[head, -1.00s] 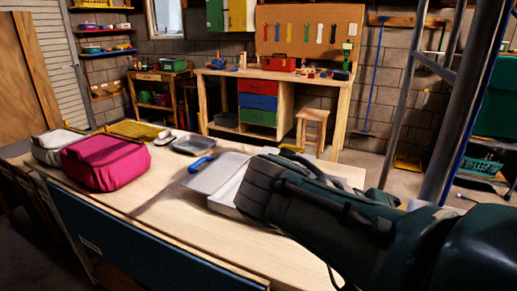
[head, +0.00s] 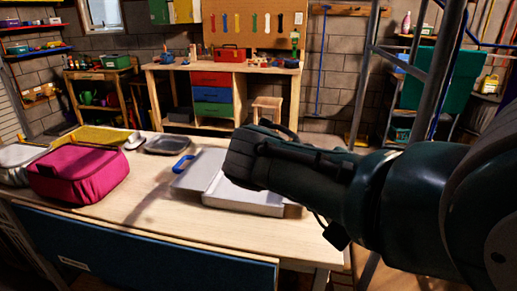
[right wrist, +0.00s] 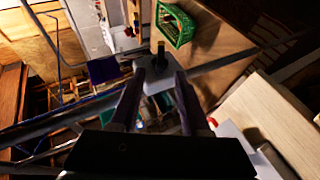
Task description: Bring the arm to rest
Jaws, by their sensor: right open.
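My right arm comes in from the right in the head view and reaches over the light wooden table (head: 120,225). Its dark blocky end is in front of the white open tray or case, and no fingers can be made out there. In the right wrist view my right gripper (right wrist: 160,73) shows two dark fingers spread apart, with nothing held between them. A grey object with a dark upright part (right wrist: 160,56) appears beyond the fingertips; its distance is unclear. My left gripper is not in view.
On the table are a pink bag (head: 78,175), a yellow tray (head: 98,136), a dark pan (head: 167,146) and the white tray or case (head: 243,205). Behind stands a workbench with coloured drawers (head: 212,95). Metal posts (head: 370,65) rise at the right. A green crate (right wrist: 177,26) shows in the wrist view.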

